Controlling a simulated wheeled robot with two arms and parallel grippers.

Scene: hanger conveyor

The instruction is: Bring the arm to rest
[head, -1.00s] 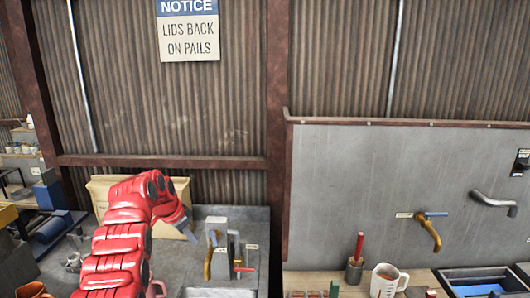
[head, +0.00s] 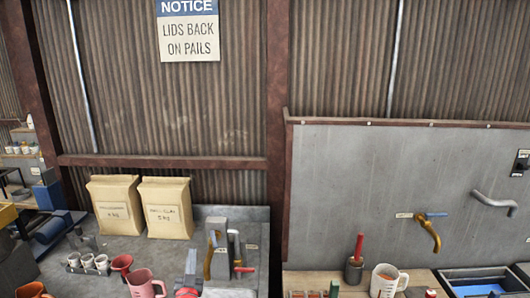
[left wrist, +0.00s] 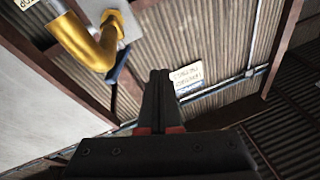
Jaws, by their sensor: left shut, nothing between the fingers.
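The fingers are clear of the wall behind. Most of my left arm is below the edge of the head view. My right gripper is in neither view.
A brass tap (head: 429,234) is on the right wall; a brass spout (left wrist: 95,45) is close in the left wrist view.

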